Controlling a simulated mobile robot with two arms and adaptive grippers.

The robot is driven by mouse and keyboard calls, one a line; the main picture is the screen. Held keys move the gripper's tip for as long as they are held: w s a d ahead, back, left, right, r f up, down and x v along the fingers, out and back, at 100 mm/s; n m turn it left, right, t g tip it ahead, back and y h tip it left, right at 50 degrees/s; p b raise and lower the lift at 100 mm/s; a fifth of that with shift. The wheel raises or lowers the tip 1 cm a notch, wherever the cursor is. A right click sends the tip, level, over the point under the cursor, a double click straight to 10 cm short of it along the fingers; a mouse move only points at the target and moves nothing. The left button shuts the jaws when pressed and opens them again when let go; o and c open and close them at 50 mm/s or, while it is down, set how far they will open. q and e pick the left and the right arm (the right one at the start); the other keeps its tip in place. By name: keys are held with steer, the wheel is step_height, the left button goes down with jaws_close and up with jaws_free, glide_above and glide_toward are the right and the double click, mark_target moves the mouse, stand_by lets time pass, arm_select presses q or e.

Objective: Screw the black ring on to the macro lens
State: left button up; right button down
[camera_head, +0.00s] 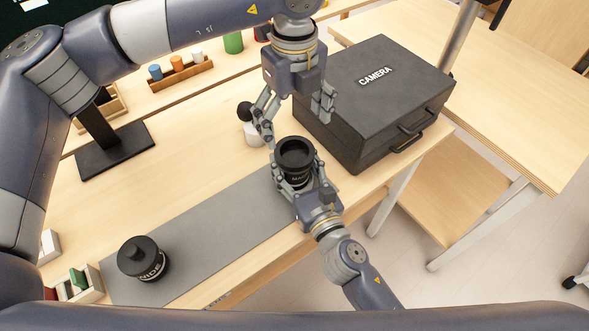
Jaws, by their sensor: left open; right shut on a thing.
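The macro lens (298,179) is a black cylinder with white lettering, partly readable. It stands upright at the right end of the grey mat. My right gripper (301,186) is shut on it from the front, a finger on each side. A black ring (295,150) with an open centre sits on top of the lens; I cannot tell how firmly it is seated. My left gripper (294,112) is open and empty above the ring, fingers spread wide and pointing down.
A black camera case (372,88) stands close on the right. A white jar with a black knob (253,133) is behind the lens. A black wide lens (146,265) stands on the grey mat (205,235), whose middle is clear. A black stand (115,150) is at left.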

mark_target(295, 156)
arm_select(q)
steer(key=shift+n, duration=0.4)
steer(key=shift+f, duration=0.1)
steer(key=shift+f, duration=3.95)
steer(key=shift+c, duration=0.2)
